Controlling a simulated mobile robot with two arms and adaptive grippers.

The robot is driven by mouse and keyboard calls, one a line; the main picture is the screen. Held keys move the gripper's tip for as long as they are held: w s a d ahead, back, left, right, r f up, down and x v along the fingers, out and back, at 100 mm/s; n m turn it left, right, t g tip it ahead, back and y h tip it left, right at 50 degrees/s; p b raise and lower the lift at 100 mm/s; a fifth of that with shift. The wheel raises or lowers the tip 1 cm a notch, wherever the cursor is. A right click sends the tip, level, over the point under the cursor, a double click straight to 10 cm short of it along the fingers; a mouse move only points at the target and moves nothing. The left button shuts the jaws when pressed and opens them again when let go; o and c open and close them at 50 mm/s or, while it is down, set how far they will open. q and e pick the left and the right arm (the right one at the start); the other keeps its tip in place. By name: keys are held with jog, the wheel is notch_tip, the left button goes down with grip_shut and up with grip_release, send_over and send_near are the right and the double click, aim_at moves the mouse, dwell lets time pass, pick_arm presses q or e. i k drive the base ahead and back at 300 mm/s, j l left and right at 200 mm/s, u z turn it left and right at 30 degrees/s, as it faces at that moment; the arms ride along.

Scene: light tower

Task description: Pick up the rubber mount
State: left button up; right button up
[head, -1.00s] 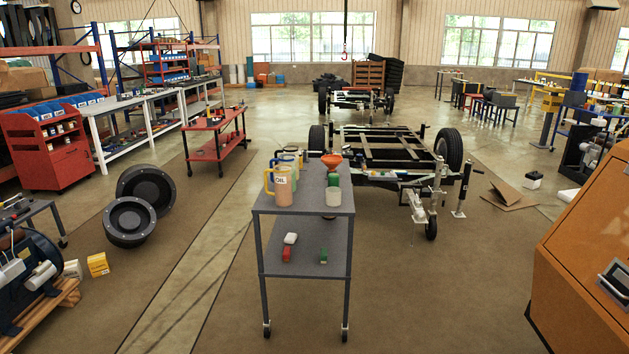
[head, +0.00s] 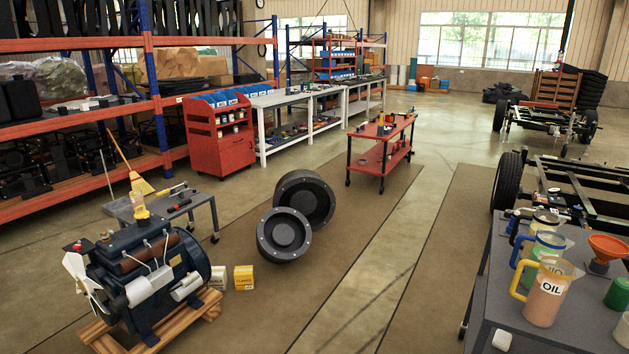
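I cannot single out the rubber mount with certainty. Two large black round parts with hollow centres lie on the brown floor strip: a front one (head: 284,234) and one behind it (head: 305,198), which leans and is partly covered by the front one. An engine (head: 155,270) stands on a wooden pallet (head: 205,308) at the lower left. Small items on the low grey table (head: 205,207) and the red cart are too small to tell. Neither of my grippers shows in the head view.
A grey cart (head: 497,312) with oil jugs (head: 546,295) and an orange funnel (head: 607,246) stands at the lower right. A red cart (head: 379,156), red cabinet (head: 219,137) and white workbenches (head: 290,100) stand behind.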

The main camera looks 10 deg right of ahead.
aim_at(577, 208)
jog(key=i+z, duration=0.2)
jog(key=i, duration=0.35)
jog(key=i+z, duration=0.2)
jog(key=i, duration=0.35)
jog(key=i+j+z, duration=0.2)
jog(key=i, duration=0.35)
jog(key=i+j+z, duration=0.1)
jog(key=i+z, duration=0.15)
jog(key=i, duration=0.3)
jog(key=i+j+z, duration=0.2)
jog(key=i, duration=0.3)
jog(key=i+l+z, duration=0.1)
jog(key=i+z, duration=0.15)
jog(key=i, duration=0.3)
jog(key=i+z, duration=0.25)
jog(key=i, duration=0.35)
jog(key=i+j+z, duration=0.25)
jog(key=i, duration=0.3)
jog(key=i+j+z, duration=0.25)
jog(key=i, duration=0.3)
jog(key=i+z, duration=0.45)
jog(key=i+j+z, duration=0.1)
jog(key=i+z, duration=0.3)
jog(key=i, duration=0.25)
jog(key=i+j+z, duration=0.1)
jog(key=z, duration=0.5)
